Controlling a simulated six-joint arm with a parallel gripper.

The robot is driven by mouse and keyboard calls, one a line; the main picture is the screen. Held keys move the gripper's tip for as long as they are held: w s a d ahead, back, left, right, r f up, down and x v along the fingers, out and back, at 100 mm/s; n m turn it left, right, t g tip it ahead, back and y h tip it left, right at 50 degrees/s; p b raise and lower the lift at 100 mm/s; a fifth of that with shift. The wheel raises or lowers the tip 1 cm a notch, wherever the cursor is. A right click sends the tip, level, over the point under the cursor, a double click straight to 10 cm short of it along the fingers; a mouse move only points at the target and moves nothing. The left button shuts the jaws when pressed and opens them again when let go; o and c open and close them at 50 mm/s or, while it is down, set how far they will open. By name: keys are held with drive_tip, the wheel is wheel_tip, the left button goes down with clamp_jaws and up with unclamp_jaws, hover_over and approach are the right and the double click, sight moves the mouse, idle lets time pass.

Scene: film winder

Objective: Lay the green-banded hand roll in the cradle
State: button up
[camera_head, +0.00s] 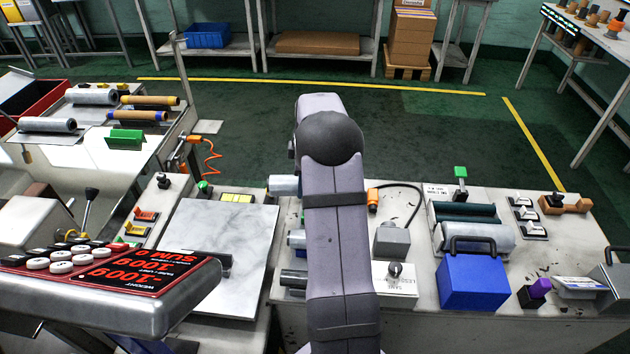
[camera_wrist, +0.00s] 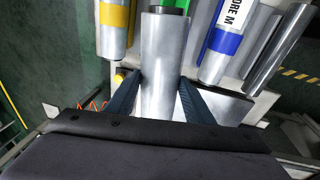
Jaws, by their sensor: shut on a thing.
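In the wrist view, the two blue fingers of my gripper (camera_wrist: 160,98) are shut on a plain silver roll (camera_wrist: 166,60) with a dark core end. No band shows on its visible part. In the head view my arm hides the gripper. A silver roll end (camera_head: 284,185) sticks out left of the arm; I cannot tell whether it is the held one. I cannot make out the cradle for certain.
A blue-banded roll (camera_wrist: 225,42), a yellow-banded roll (camera_wrist: 114,28) and a bare silver tube (camera_wrist: 272,60) lie close around the held roll. A scale (camera_head: 120,268), a marble slab (camera_head: 218,250), a blue box (camera_head: 474,280) and a dark green roller (camera_head: 465,212) stand on the benches.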

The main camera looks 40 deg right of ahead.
sight(275, 184)
drive_tip(key=shift+n, duration=0.8)
drive_tip(key=w+a, duration=0.1)
drive_tip(key=a, duration=0.1)
drive_tip(key=w+a, duration=0.1)
drive_tip(key=a, duration=0.1)
drive_tip(key=w+a+r+p, duration=0.1)
drive_tip(key=a, duration=0.2)
drive_tip(key=shift+w, duration=0.25)
drive_tip(key=w+a+f+m+p, duration=0.1)
drive_tip(key=a+p, duration=0.1)
drive_tip(key=a, duration=1)
drive_tip(key=w+a+f+m+p, duration=0.2)
drive_tip(key=a+p, duration=0.1)
drive_tip(key=a, duration=1)
drive_tip(key=shift+a+f, duration=0.1)
drive_tip(key=shift+f, duration=0.1)
drive_tip(key=shift+f+b, duration=3.85)
drive_tip(key=shift+f, duration=1.25)
